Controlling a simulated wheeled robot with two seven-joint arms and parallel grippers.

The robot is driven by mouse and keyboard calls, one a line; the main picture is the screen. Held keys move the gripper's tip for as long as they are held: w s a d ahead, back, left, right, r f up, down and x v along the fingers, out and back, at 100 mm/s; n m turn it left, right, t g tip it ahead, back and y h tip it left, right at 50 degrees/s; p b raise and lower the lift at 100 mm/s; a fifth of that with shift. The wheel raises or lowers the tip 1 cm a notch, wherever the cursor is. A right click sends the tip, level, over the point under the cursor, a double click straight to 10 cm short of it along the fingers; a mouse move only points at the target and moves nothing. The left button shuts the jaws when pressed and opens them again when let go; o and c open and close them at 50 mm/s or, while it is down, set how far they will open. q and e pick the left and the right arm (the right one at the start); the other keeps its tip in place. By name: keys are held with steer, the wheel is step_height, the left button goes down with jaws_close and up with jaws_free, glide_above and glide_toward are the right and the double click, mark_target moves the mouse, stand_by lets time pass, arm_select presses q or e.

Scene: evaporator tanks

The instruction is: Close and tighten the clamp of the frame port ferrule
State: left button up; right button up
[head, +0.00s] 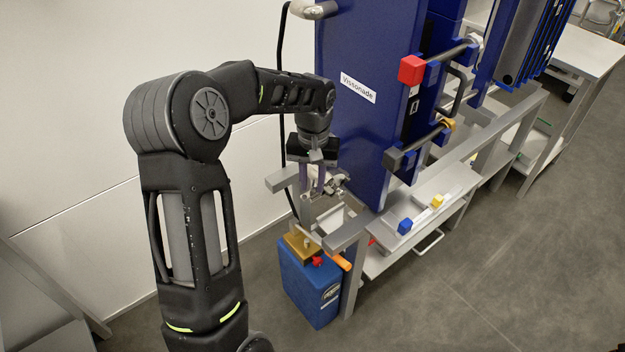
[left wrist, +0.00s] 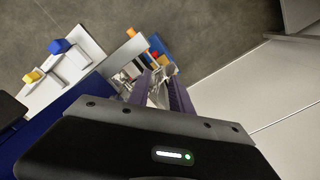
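My left gripper (head: 314,192) hangs down from its wrist with purple fingers. It also shows in the left wrist view (left wrist: 161,80). The fingers stand apart. The silvery clamp (head: 330,186) of the frame port ferrule is at the fingertips, beside the blue tank. In the left wrist view light metal parts of the clamp (left wrist: 157,92) show between the fingers. The fingers hide part of the clamp and ferrule, so I cannot tell whether they touch it or whether the clamp is closed. My right gripper is not in view.
The tall blue tank (head: 357,130) stands just right of my gripper. Below are grey frame bars (head: 345,232) and a blue canister (head: 308,290). An orange handle (head: 340,262) sticks out beside it. A shelf (head: 420,216) holds blue and yellow pieces. The floor at right is clear.

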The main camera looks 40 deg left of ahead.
arm_select(q)
steer(key=shift+f, duration=0.15)
steer(key=shift+c, duration=0.4)
jaws_close()
